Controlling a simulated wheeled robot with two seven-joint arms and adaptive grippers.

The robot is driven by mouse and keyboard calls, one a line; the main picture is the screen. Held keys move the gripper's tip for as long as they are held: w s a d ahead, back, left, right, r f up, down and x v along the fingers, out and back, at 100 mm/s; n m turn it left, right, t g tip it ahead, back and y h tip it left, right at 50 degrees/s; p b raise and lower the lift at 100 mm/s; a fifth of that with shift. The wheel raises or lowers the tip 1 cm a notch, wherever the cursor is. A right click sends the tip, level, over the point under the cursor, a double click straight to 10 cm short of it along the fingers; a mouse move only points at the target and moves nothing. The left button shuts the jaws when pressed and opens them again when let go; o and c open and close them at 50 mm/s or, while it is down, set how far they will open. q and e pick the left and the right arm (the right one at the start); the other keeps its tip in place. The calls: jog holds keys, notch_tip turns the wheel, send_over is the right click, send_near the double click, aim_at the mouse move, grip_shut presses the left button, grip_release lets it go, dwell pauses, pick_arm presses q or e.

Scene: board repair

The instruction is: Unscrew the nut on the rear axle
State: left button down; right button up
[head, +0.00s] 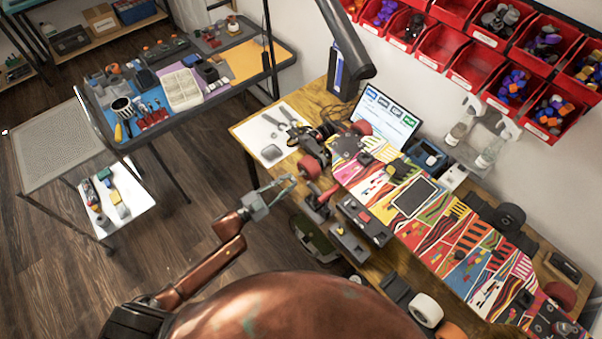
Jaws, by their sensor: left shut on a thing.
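The board (440,235) is a long, colourful deck lying along the wooden bench. At its upper left end are a dark axle assembly and two red wheels, one nearer me (309,168) and one farther back (362,127). The nut on the axle is too small to make out. My left gripper (284,184) is left of and slightly below the nearer red wheel, apart from it, above the bench's front edge. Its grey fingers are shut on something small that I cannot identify. My right gripper is not in view.
Dark fixtures (352,243) stand along the bench's front edge. A lit screen (386,115) and spray bottles (490,152) stand behind the board. Red bins (437,47) hang on the wall. A second table (245,62) holds tools at upper left. Open floor lies left of my gripper.

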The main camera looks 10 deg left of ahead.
pick_arm(q)
jog(key=s+a+r+p, duration=0.3)
jog(key=s+r+p, duration=0.1)
jog(key=r+p, duration=0.2)
jog(key=shift+s+a+r+p, duration=0.15)
jog(key=shift+r+p, duration=0.1)
jog(key=shift+p, duration=0.1)
dwell(0.7)
